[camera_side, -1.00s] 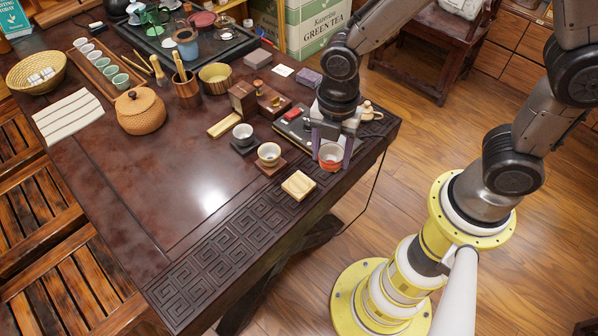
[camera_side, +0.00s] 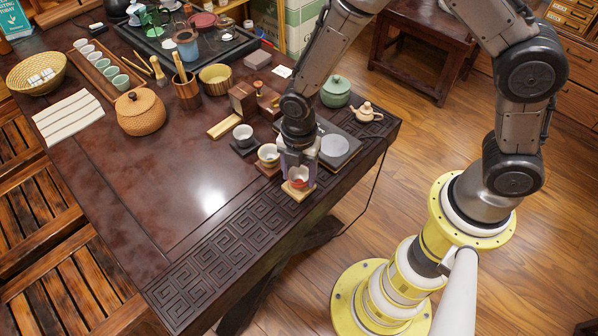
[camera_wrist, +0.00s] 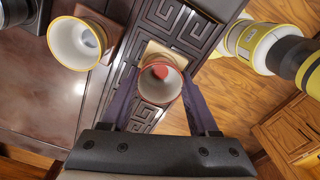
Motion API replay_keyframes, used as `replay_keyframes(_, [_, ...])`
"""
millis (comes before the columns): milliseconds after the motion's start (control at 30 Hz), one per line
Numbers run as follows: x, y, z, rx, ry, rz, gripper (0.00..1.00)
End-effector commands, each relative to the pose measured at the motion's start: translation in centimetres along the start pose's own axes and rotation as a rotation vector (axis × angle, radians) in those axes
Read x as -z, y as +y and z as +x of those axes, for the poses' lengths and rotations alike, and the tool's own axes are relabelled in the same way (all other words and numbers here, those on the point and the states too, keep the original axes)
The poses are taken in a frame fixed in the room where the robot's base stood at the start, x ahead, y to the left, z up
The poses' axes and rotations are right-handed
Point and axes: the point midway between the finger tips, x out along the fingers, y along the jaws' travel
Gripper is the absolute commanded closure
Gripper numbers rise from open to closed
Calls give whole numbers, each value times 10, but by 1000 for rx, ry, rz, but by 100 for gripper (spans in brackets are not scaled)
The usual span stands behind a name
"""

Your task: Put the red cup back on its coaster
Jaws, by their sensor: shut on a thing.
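The red cup (camera_side: 299,182) is between the fingers of my gripper (camera_side: 298,174), which is shut on it. In the wrist view the cup (camera_wrist: 160,84) is upright, its pale inside and rim facing the camera, with a finger on each side. A light wooden square coaster (camera_side: 297,195) lies on the table directly under the cup. Its far edge shows beyond the cup in the wrist view (camera_wrist: 153,47). The fingers hide part of the cup, and I cannot tell whether its base touches the coaster.
A yellow-rimmed cup (camera_side: 268,153) on a brown coaster is close on the left, with a white cup (camera_side: 243,134) on a dark coaster beyond. A dark tray (camera_side: 352,160) with a grey disc is to the right. The carved table edge in front is clear.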

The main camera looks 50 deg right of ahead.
Motion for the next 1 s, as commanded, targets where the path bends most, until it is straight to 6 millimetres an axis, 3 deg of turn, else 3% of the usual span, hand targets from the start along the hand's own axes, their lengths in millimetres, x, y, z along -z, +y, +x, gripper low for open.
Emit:
replay_keyframes(267, [0,0,3,0,0,0,100])
replay_keyframes(300, [0,0,3,-1,0,0,34])
replay_keyframes(433, [0,0,2,-1,0,0,11])
replay_keyframes(767, [0,0,1,-1,0,0,9])
replay_keyframes(1000, [0,2,-30,-7,0,0,9])
